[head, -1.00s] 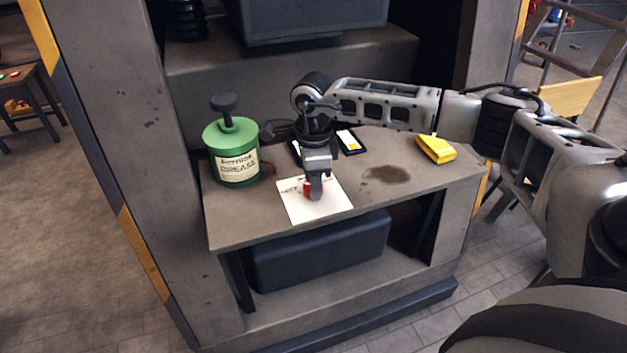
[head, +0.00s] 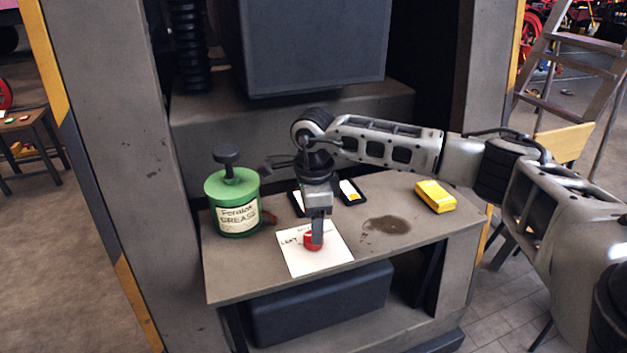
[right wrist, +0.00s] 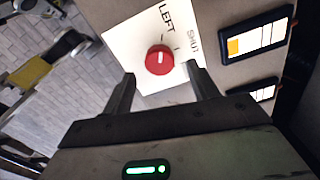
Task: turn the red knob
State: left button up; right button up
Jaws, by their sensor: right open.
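The red knob (head: 309,243) sits on a white plate (head: 328,263) on the grey bench, partly hidden by my right gripper (head: 317,238) in the head view. In the right wrist view the knob (right wrist: 159,60) is round with a short white mark. The white plate (right wrist: 125,33) carries the words LEFT and SHUT and small tick marks. My right gripper (right wrist: 160,76) is open, pointing down, with its fingertips spread to either side near the knob. It is not closed on it; whether a finger touches it cannot be told. My left gripper is not in view.
A green grease can (head: 234,205) stands left of the plate. Two dark framed cards, one (head: 352,192) clearly visible, lie behind it. A yellow block (head: 435,196) and a dark stain (head: 387,225) are to the right. The bench's front edge is clear.

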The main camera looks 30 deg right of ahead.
notch_tip(320, 180, up, 13)
jog(key=shift+f, duration=0.15)
jog(key=shift+a+f, duration=0.1)
dwell(0.4)
